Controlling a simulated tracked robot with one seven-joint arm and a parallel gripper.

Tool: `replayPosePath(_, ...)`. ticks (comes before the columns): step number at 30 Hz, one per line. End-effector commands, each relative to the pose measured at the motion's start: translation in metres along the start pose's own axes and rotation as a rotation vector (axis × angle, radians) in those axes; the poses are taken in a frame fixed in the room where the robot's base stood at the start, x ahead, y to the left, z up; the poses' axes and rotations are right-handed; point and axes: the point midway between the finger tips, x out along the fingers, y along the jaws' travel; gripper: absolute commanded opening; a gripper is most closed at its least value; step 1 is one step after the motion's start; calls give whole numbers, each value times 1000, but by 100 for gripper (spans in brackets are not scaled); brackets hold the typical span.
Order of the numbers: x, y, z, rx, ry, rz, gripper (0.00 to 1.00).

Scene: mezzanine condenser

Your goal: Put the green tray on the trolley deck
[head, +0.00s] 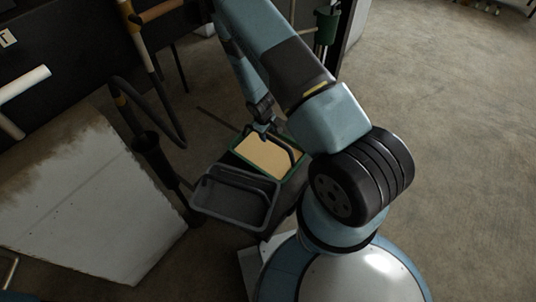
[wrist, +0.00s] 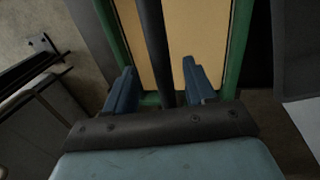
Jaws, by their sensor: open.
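The green tray (head: 243,141) has a green rim and a tan inside, with a dark handle (head: 287,143) arching over it. It lies just behind a dark grey tray in the head view. In the wrist view the green tray (wrist: 241,35) fills the top middle. My gripper (wrist: 159,70) is open, its blue fingers apart on either side of the dark handle bar (wrist: 152,35). In the head view my gripper (head: 264,122) is at the tray's far edge, partly hidden by my arm. I cannot pick out the trolley deck for sure.
The dark grey tray (head: 235,207), also with a handle, sits directly in front of the green tray. A large pale panel (head: 85,210) and a black post with a hose (head: 150,150) stand to the left. The floor (head: 455,140) on the right is clear.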

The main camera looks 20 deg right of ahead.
Motion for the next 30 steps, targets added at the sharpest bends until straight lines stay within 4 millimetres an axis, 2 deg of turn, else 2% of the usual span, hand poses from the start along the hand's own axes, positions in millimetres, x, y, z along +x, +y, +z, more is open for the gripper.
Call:
replayPosePath(5, 7, 0, 0, 0, -1, 0, 55)
replayPosePath(18, 52, -2, 0, 0, -1, 0, 55)
replayPosePath(27, 55, -2, 0, 0, 0, 0, 55)
replayPosePath(30, 54, -2, 0, 0, 0, 0, 46)
